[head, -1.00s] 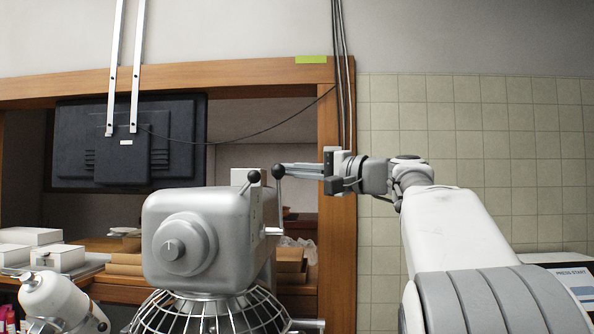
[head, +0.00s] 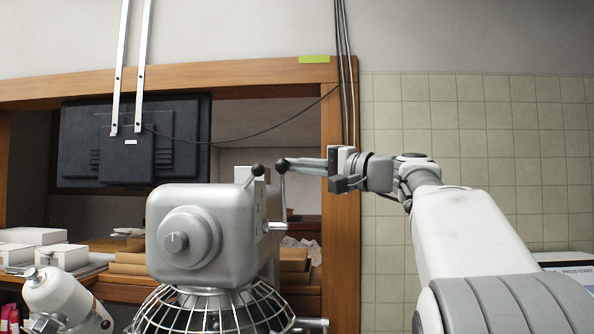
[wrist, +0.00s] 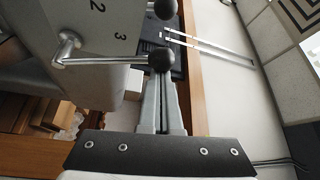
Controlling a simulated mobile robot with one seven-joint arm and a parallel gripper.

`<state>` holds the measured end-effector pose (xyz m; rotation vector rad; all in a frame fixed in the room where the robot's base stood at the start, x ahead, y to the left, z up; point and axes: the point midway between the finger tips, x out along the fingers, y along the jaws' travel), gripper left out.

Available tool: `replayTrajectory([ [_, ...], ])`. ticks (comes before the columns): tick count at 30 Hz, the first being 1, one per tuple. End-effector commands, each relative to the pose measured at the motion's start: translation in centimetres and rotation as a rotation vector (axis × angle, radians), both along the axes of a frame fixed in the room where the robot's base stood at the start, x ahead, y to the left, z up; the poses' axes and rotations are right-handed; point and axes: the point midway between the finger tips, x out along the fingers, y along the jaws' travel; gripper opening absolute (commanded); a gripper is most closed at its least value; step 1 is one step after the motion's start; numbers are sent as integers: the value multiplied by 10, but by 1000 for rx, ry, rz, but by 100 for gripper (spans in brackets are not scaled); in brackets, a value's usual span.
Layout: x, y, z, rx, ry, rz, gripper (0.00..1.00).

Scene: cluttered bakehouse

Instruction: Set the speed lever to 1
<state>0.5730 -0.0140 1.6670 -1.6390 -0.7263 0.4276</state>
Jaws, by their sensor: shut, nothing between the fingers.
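The mixer (head: 185,225) is a grey metal machine with a round front hub and a wire guard below. The likely speed lever (wrist: 105,61) is chrome and ends in a black ball knob (wrist: 162,60); the numbers 2 and 3 show on the casing beside it. In the head view this knob (head: 281,166) stands up at the mixer's right side. A second black knob (head: 258,169) is to its left. My gripper (wrist: 161,80) is shut and empty. Its fingertips are right at the lever's knob, which hides them partly; I cannot tell whether they touch.
A dark monitor (head: 135,142) hangs behind the mixer on two metal bars. A wooden post (head: 341,240) with cables stands behind my gripper. White boxes (head: 62,257) lie on the shelf at left. The tiled wall (head: 470,140) at right is bare.

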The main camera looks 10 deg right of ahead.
Motion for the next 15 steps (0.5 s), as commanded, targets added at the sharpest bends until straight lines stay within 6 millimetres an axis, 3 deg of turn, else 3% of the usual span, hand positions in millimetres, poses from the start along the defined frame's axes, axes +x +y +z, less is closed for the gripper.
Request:
replayTrajectory([
  [15, -24, 8, -21, -60, -188, 1, 0],
])
